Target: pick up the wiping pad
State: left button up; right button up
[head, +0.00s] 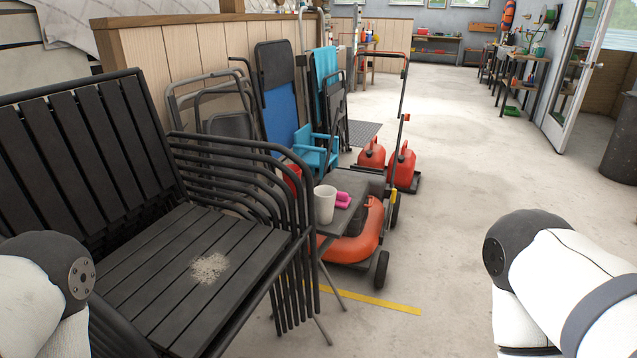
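A small bright pink object (343,199), which looks like the wiping pad, lies on a small dark side table (347,181). A white cup (325,204) stands upright just left of it on the same table. A pale, crumb-like patch (209,268) is spread on the slatted seat of the stacked black chairs (150,290). Only rounded links of my two arms show, at the lower left and lower right. Both of my grippers are out of view.
An orange lawn mower (357,242) stands behind and right of the table. Red fuel cans (402,165) stand farther back. Folded chairs lean on a wooden partition (170,55) at the left. The concrete floor (450,220) at the right is clear, toward an open door (562,80).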

aim_at(342, 200)
jog(key=i+l+u, duration=0.2)
jog(key=i+l, duration=0.15)
jog(key=i+l+u, duration=0.2)
jog(key=i+l, duration=0.2)
jog(key=i+l+u, duration=0.2)
jog(key=l, duration=0.35)
jog(key=i, duration=0.1)
